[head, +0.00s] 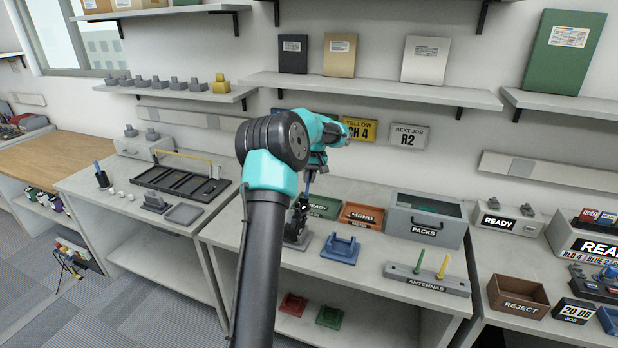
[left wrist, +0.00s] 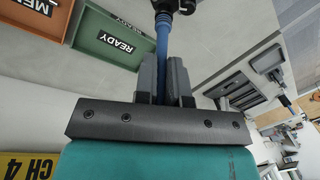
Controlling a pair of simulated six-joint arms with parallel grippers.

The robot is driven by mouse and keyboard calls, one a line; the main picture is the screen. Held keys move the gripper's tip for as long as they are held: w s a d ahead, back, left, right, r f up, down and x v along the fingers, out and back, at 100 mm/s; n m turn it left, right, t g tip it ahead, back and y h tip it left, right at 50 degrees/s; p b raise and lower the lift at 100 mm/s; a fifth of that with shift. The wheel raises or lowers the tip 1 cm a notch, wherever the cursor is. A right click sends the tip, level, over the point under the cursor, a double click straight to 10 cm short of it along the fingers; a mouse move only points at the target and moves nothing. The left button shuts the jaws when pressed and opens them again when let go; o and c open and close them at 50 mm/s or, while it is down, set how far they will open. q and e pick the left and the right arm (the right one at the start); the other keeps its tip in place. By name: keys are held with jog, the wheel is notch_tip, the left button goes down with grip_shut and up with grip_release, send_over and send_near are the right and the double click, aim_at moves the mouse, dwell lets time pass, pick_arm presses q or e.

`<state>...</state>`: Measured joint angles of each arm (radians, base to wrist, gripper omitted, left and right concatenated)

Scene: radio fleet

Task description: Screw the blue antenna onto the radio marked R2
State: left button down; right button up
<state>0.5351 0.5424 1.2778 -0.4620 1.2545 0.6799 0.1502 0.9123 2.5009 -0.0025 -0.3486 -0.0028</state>
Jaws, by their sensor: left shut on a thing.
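The blue antenna (left wrist: 162,40) is upright between the fingers of my left gripper (left wrist: 164,78), which is shut on it. In the head view my left gripper (head: 312,172) points down over the bench, above a dark radio (head: 299,213) standing in a grey holder (head: 297,241). The antenna's far end meets a dark part (left wrist: 174,6) at the top edge of the left wrist view. I cannot tell whether it is threaded in. No marking is readable on the radio; a wall sign (head: 407,136) reads NEXT JOB R2. My right gripper is not in view.
An ANTENNAS rack (head: 428,281) holds a green and a yellow antenna. A blue empty holder (head: 340,249) sits beside the radio. READY and MEND trays (head: 361,215) and a grey PACKS box (head: 425,219) stand behind.

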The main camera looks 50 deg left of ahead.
pick_arm(q)
jog(key=shift+m+t+h, duration=0.3)
jog(key=shift+m+t, duration=0.1)
jog(key=shift+m, duration=2.4)
jog(key=m+h, duration=0.1)
jog(key=m, duration=0.2)
jog(key=shift+m, duration=0.4)
jog(key=shift+m+h, duration=0.3)
jog(key=shift+m, duration=0.4)
jog(key=c, duration=1.1)
grip_release()
